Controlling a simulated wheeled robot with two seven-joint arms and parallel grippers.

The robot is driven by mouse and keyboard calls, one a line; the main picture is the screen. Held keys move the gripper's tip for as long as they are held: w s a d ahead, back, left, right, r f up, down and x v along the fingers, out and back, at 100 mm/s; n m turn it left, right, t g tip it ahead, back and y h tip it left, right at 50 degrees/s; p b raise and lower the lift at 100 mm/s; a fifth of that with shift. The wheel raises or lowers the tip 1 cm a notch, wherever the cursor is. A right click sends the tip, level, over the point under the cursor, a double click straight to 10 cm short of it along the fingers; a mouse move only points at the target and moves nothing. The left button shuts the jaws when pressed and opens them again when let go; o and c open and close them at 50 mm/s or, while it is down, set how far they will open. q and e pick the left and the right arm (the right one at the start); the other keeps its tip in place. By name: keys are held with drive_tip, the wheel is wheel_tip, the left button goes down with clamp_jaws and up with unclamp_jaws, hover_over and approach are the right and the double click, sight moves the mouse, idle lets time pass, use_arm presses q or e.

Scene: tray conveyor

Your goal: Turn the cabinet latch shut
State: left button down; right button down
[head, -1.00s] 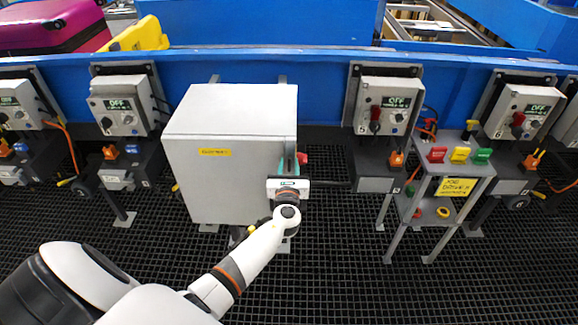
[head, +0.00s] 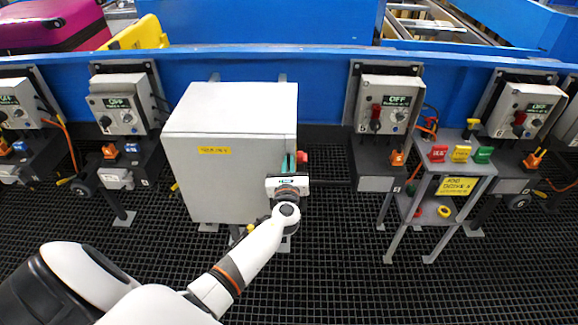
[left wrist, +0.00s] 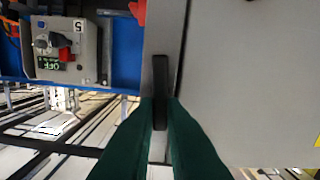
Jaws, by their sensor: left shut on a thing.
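The grey cabinet (head: 225,180) stands on the dark grid floor with a yellow label on its front. In the left wrist view the latch (left wrist: 159,75) is a black bar on the grey cabinet face (left wrist: 245,80), lying roughly upright in that picture. My left gripper (left wrist: 160,102) has its dark green fingers shut on the lower end of the latch. In the head view my left gripper (head: 289,160) is at the cabinet's right side, and its wrist hides the latch. My right gripper is not in view.
Control box 5 (head: 390,105) and a small grey stand (head: 465,165) with coloured tags are farther right.

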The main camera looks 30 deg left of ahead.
use_arm(q)
drive_tip(key=shift+s+a+f+n+b, duration=0.15)
drive_tip(key=shift+f+n+b, duration=0.1)
drive_tip(key=shift+n+b, duration=2.05)
drive_tip(key=shift+s+a+f+n+b, duration=0.1)
drive_tip(key=shift+a+f+n+b, duration=0.15)
drive_tip(key=shift+n+b, duration=2)
drive_tip(key=shift+s+a+f+n+b, duration=0.2)
drive_tip(key=shift+n+b, duration=0.7)
drive_tip(key=shift+n, duration=2.75)
drive_tip(key=shift+w+d, duration=0.1)
drive_tip(key=shift+n, duration=0.3)
drive_tip(key=c, duration=1.5)
unclamp_jaws()
drive_tip(key=b+v, duration=0.1)
drive_tip(key=v, duration=1.1)
